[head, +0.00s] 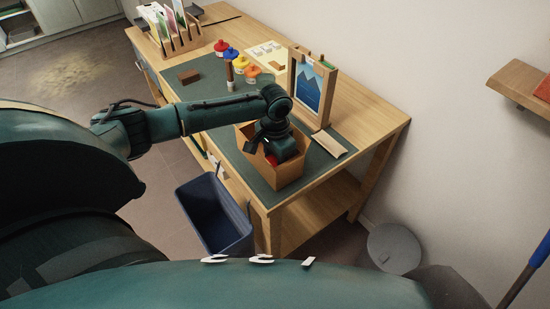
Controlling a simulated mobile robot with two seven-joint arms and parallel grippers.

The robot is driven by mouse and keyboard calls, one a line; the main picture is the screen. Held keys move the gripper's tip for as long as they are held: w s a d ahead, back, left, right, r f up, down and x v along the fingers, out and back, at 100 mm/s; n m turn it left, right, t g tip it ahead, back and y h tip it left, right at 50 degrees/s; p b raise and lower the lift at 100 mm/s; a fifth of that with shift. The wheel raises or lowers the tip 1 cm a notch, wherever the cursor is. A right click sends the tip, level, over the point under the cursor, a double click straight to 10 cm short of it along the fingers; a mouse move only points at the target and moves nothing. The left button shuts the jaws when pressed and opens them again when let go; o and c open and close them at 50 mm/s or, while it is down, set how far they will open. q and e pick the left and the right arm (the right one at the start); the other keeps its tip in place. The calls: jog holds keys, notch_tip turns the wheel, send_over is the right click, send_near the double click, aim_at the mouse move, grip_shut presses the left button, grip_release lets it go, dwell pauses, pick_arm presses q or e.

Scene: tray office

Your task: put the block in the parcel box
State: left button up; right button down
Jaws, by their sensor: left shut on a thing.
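The parcel box (277,178) is an open brown cardboard box on the dark green mat (222,135), near the table's front right corner. My left gripper (270,157) reaches down into its opening from above. It is shut on a small red block (272,161), of which only a little shows between the gripper and the box walls. The box's inside is mostly hidden by the gripper, and I cannot tell whether the block touches its floor. My right gripper is not in view.
A framed mountain picture (311,88) stands close behind the box. A brown block (188,76), a brush (230,77) and several coloured pots (231,54) are farther back on the wooden table (367,103). A blue bin (214,215) stands on the floor in front.

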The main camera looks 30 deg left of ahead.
aim_at(275, 160)
pick_arm(q)
jog(key=o, duration=0.7)
notch_tip(275, 160, up, 12)
jog(key=shift+p, duration=0.3)
dwell(0.6)
